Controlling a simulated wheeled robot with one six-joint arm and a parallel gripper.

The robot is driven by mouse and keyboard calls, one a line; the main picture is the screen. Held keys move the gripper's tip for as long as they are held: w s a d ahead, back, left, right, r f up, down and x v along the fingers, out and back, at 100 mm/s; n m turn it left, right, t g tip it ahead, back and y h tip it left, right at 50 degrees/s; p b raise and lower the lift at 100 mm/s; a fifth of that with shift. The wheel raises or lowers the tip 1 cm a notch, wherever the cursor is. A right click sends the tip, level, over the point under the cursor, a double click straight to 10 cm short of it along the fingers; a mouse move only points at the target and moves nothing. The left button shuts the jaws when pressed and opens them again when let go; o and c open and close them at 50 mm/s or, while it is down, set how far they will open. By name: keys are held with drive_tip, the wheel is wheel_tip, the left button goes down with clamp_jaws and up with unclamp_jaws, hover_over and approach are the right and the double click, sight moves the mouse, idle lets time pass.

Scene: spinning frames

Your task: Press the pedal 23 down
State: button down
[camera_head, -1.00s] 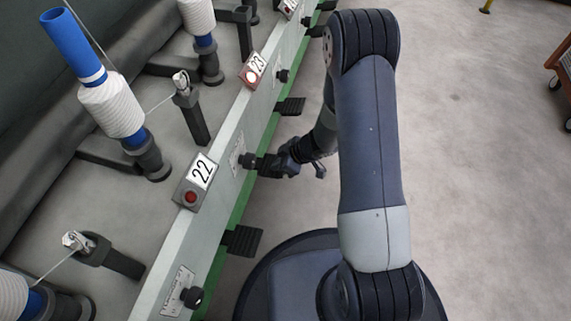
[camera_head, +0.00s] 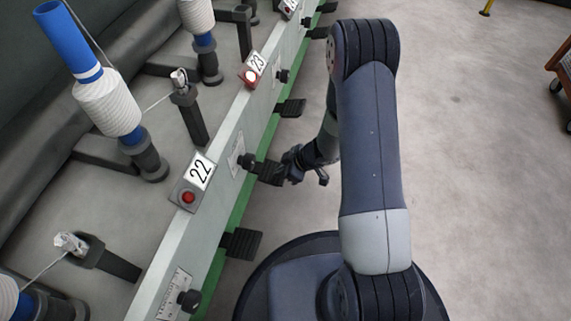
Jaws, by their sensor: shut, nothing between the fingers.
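Pedal 23 (camera_head: 291,107) is a black ribbed plate that juts out low from the green-edged side of the machine, near the sign 23 (camera_head: 256,68). My gripper (camera_head: 262,171) is beside the machine's side panel, nearer to me than pedal 23 and apart from it. Its dark fingers point left toward the panel and look shut and empty. I cannot tell whether they touch the panel. Pedal 23 is in plain view, and its tilt is too small to judge.
Another black pedal (camera_head: 240,243) juts out nearer to me, below the sign 22 (camera_head: 197,172). Black knobs (camera_head: 247,161) stick out of the panel. Yarn bobbins (camera_head: 108,103) stand on the machine. Grey floor (camera_head: 470,180) to the right is open, with a cart (camera_head: 562,70) at the far edge.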

drive_tip(key=s+d+r+p, duration=0.2)
drive_tip(key=d+r+p, duration=0.1)
drive_tip(key=d, duration=0.3)
drive_tip(key=shift+s+p, duration=0.15)
drive_tip(key=shift+p, duration=0.4)
drive_tip(key=c, duration=2.2)
unclamp_jaws()
